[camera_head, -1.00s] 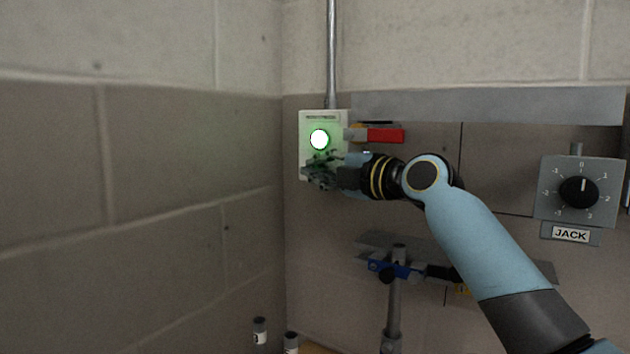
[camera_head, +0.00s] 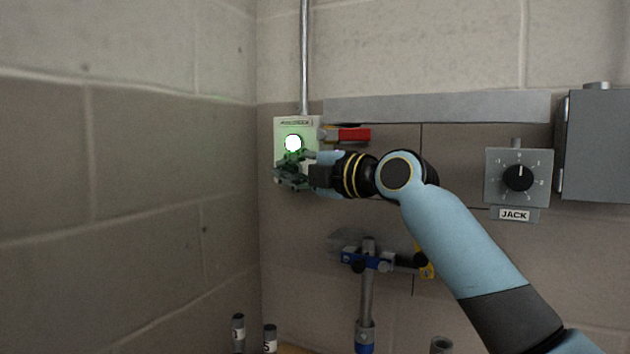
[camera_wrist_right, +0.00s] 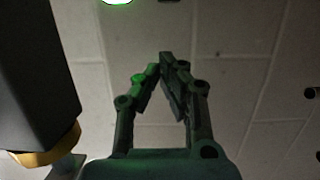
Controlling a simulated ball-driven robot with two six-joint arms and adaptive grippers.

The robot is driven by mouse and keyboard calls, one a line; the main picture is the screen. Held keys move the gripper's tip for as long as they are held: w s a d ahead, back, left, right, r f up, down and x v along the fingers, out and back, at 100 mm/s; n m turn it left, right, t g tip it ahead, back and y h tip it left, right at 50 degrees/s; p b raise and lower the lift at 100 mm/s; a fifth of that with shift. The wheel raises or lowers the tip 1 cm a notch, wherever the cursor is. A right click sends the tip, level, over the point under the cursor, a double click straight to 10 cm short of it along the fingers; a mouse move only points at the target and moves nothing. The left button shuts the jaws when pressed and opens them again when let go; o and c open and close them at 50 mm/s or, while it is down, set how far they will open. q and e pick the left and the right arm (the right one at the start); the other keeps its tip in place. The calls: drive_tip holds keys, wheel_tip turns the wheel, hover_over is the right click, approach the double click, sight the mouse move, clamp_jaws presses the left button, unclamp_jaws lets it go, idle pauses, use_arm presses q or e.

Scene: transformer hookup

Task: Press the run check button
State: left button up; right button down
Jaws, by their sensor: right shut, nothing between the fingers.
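The wall box (camera_head: 283,128) is pale, with a label strip at its top and a round button (camera_head: 292,143) glowing white with a green halo. In the right wrist view a bright green-white glow (camera_wrist_right: 117,2) is cut off at the top edge. My right gripper (camera_head: 282,178) is at the lower part of the box, just below the lit button, and hides that part. In the right wrist view its fingers (camera_wrist_right: 165,62) meet at their tips, with nothing between them. I cannot tell whether it touches the box. My left gripper is not in view.
A red-handled part (camera_head: 354,135) sticks out right of the box. A JACK dial (camera_head: 518,178) and a grey cabinet (camera_head: 605,145) are further right. A stand with a blue clamp (camera_head: 368,261) is below my arm. Two labelled cylinders (camera_head: 238,328) stand at the lower left.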

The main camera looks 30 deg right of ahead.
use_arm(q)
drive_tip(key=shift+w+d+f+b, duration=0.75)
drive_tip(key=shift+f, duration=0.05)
use_arm(e)
drive_tip(key=d+v, duration=0.1)
drive_tip(key=v, duration=0.6)
drive_tip(key=shift+f, duration=0.3)
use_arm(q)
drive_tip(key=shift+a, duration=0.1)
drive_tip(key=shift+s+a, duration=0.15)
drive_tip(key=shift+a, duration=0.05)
use_arm(e)
drive_tip(key=shift+a, duration=0.1)
